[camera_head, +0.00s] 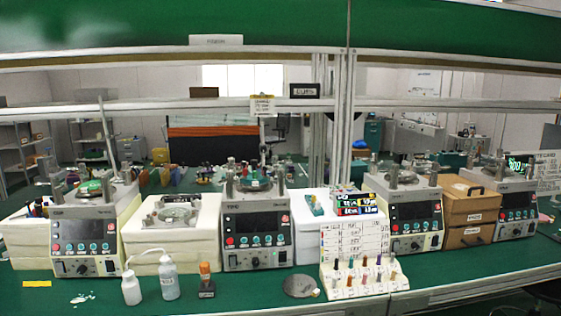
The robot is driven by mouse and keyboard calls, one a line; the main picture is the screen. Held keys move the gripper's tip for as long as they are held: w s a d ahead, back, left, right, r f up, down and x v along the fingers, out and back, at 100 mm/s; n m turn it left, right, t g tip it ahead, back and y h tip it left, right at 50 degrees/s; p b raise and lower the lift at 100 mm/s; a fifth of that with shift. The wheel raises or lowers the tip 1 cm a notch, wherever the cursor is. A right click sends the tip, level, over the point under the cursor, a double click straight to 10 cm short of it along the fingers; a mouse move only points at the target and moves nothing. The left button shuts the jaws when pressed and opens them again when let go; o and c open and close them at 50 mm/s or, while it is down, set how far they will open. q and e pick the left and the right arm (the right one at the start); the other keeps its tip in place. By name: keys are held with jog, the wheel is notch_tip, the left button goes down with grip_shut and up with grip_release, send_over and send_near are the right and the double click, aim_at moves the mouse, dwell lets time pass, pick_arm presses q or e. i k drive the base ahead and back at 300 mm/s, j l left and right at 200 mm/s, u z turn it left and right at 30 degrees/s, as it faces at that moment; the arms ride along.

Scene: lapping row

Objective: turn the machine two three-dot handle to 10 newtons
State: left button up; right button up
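Several lapping machines stand in a row along the green bench. The leftmost machine (85,240) has a dark front panel and upright metal posts on top. The second machine from the left (257,236) has a dark panel with coloured buttons, a white base and a round plate between posts on top. Its handles are small, and I cannot make out dot marks or a newton setting on them. Which machine carries the number two is not readable. Neither of my grippers shows in the head view.
A shelf beam (230,105) crosses above. Wooden boxes (470,207) stand further right.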

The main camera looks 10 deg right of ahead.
aim_at(275, 159)
jog(key=i+l, duration=0.1)
jog(key=i, duration=1)
